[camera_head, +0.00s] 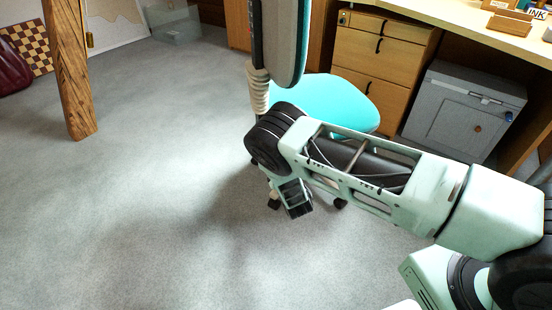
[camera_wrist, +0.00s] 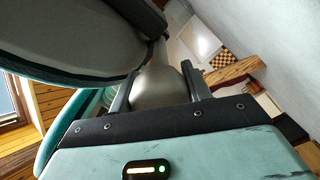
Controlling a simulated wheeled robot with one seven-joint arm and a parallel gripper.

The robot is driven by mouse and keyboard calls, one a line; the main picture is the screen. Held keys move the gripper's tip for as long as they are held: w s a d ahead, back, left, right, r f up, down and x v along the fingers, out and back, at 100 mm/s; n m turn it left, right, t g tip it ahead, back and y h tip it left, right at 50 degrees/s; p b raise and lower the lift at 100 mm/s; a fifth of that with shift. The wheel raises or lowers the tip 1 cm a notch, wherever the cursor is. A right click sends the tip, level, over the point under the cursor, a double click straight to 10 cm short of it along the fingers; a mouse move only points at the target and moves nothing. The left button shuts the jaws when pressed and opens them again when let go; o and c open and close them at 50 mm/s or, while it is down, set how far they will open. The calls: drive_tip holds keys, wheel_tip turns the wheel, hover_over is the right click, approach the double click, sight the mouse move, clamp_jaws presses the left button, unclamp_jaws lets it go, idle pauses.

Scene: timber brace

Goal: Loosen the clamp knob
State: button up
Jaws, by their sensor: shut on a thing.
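In the wrist view my gripper (camera_wrist: 158,78) has its two dark fingers on either side of a smooth, rounded silver-grey knob (camera_wrist: 156,92). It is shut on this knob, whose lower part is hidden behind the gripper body. The knob sits beside the grey chair back (camera_wrist: 80,45), which fills the upper left. In the head view the office chair has a turquoise seat (camera_head: 335,100) and an upright back (camera_head: 287,40). My arm reaches down in front of it. The fingers and the knob cannot be made out in that view.
A wooden post (camera_head: 70,70) stands at the left, near a checkerboard (camera_head: 27,46). A wooden drawer cabinet (camera_head: 378,55), a grey cabinet (camera_head: 462,110) and a desk (camera_head: 480,27) stand at the right. The carpet (camera_head: 130,220) at left and front is clear.

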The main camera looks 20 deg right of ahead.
drive_tip(key=shift+f+n, duration=0.1)
drive_tip(key=shift+n, duration=0.5)
drive_tip(key=o, duration=1)
drive_tip(key=shift+s, duration=0.1)
drive_tip(key=s+p, duration=0.4)
drive_tip(key=s, duration=1.3)
drive_tip(key=shift+s+d, duration=0.15)
